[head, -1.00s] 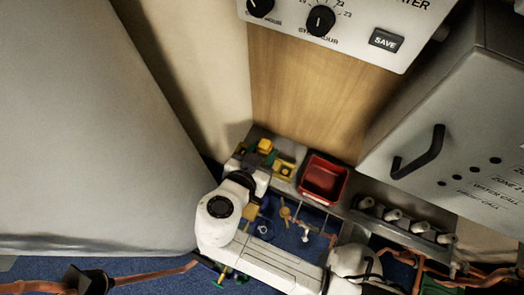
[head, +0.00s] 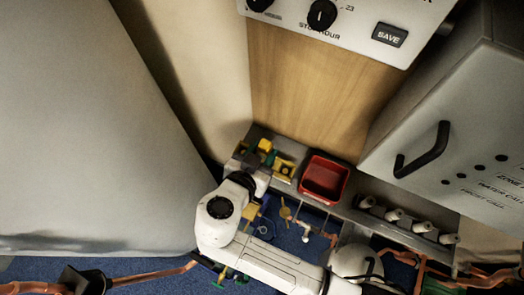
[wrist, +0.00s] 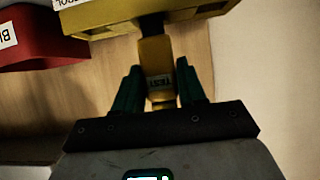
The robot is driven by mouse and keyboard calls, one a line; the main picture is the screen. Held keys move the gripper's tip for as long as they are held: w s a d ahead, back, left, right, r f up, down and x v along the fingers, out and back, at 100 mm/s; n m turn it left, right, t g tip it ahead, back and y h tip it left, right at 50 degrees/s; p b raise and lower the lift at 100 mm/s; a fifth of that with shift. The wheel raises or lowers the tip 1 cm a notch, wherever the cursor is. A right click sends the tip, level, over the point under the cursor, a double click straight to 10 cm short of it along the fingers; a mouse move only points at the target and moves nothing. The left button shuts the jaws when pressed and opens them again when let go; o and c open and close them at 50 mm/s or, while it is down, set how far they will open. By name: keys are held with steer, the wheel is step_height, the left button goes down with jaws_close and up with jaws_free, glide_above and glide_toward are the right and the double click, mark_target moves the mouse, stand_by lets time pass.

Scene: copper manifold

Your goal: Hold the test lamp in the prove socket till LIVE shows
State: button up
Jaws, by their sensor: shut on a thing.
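My gripper (wrist: 158,92) has dark green fingers shut on the yellow test lamp (wrist: 156,55), which carries a TEST label. The lamp's dark upper end meets the underside of a yellow box (wrist: 100,22) in the wrist view. I cannot tell whether its tip is seated in a socket there. No LIVE sign is readable in either view. In the head view my gripper (head: 262,161) is among small yellow pieces on the grey shelf, left of the red tray, partly hidden by my arm.
The red tray (head: 343,184) stands on the shelf; it also shows in the wrist view (wrist: 45,52). Several pale cylinders (head: 394,215) lie right of it. A grey cabinet with a black handle (head: 428,152) overhangs on the right. Copper pipes (head: 150,278) run below.

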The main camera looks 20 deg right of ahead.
mark_target(262, 148)
steer(key=shift+f+b, duration=0.45)
steer(key=shift+f, duration=0.05)
steer(key=shift+r, duration=0.15)
stand_by(1.6)
steer(key=shift+r+p, duration=1.55)
steer(key=shift+r, duration=0.6)
